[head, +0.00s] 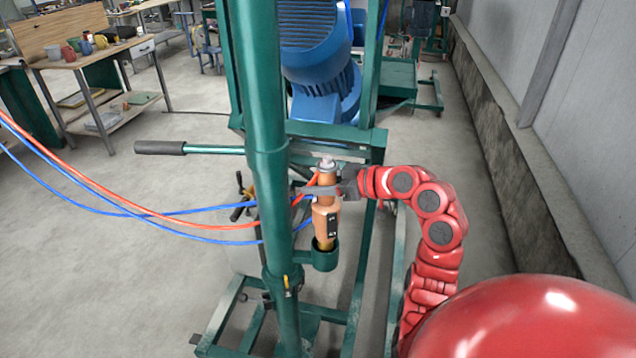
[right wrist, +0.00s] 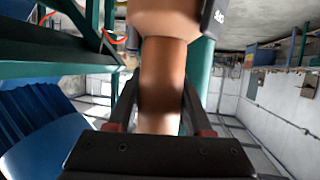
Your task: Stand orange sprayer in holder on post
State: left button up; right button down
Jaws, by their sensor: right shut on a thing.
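The orange sprayer (head: 326,218) is upright beside the green post (head: 267,150), with hoses at its upper part. My right gripper (head: 327,189) reaches in from the right and is shut on the sprayer's upper body. In the right wrist view the sprayer (right wrist: 163,75) stands between the two dark fingers of the gripper (right wrist: 158,105). The green holder (head: 322,261) sticks out from the post at the sprayer's lower end. That end overlaps the holder's mouth; I cannot tell how deep it sits. My left gripper is not in view.
Red and blue hoses (head: 130,205) run in from the left to the sprayer. A blue motor (head: 315,50) sits on the green frame behind. A green handle bar (head: 200,149) juts left from the frame. A wooden workbench (head: 95,58) stands at the upper left.

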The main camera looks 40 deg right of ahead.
aim_at(319, 204)
jog(key=shift+f+b, duration=2.05)
jog(key=shift+f, duration=0.55)
jog(key=shift+f+b, duration=0.5)
jog(key=shift+c, duration=1.2)
grip_release()
jog(key=shift+a, duration=0.1)
jog(key=b+v, duration=0.2)
jog(key=v, duration=1.5)
jog(key=shift+s+b, duration=0.2)
jog(key=shift+b, duration=0.1)
jog(key=shift+s, duration=0.1)
